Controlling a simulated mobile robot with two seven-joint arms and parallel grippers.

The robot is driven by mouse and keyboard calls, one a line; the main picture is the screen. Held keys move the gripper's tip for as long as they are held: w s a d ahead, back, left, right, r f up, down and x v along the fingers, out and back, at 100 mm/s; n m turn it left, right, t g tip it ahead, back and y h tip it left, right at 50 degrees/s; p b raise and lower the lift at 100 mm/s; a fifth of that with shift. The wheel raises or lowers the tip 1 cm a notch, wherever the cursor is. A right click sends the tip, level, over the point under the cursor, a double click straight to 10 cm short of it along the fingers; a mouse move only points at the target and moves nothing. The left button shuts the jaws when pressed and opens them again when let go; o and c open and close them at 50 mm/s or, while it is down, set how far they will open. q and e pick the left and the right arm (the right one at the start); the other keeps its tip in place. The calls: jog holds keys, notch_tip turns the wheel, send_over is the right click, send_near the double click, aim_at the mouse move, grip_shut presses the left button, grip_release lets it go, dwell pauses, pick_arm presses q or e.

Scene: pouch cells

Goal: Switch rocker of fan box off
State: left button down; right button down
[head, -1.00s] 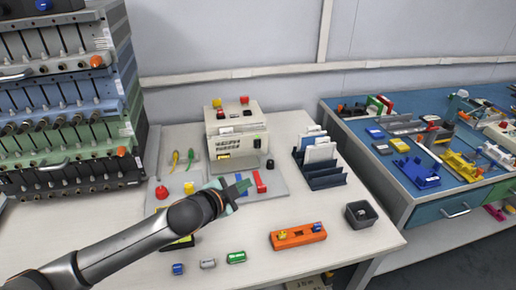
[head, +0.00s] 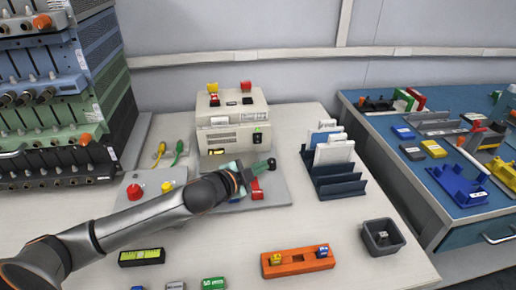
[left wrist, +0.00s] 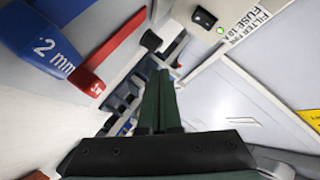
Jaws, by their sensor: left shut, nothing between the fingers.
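The fan box (head: 231,139) is a beige vented box at the back of the bench, with a lit green spot on its front right. In the left wrist view, a black rocker (left wrist: 204,18) sits on the pale panel, with a lit green lamp (left wrist: 220,30) beside it and a "FILTER FAN FUSE" label. Which way the rocker is tipped is unclear. My left gripper (head: 262,167) is shut and empty, just in front of the box and below the green spot. In the wrist view its dark green fingers (left wrist: 163,78) are together, apart from the rocker. My right gripper is not in view.
A black knob (left wrist: 150,40) and red and blue tool handles, the blue one (left wrist: 45,42) marked 2 mm, stand close to the fingers. A blue rack (head: 337,187) of white pouches stands right. An orange block (head: 297,263) and a dark bin (head: 398,240) lie in front.

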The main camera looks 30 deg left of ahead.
aim_at(258, 139)
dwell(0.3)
pick_arm(q)
jog(key=w+a, duration=0.1)
jog(key=w, duration=0.1)
jog(key=w+a, duration=0.2)
jog(key=w+a+f+b, duration=0.1)
jog(key=w, duration=0.1)
jog(key=shift+w+a, duration=0.1)
jog(key=shift+a, duration=0.2)
jog(key=shift+w+a, duration=0.3)
jog(key=shift+w, duration=0.05)
jog(key=shift+w+f, duration=0.1)
dwell(1.3)
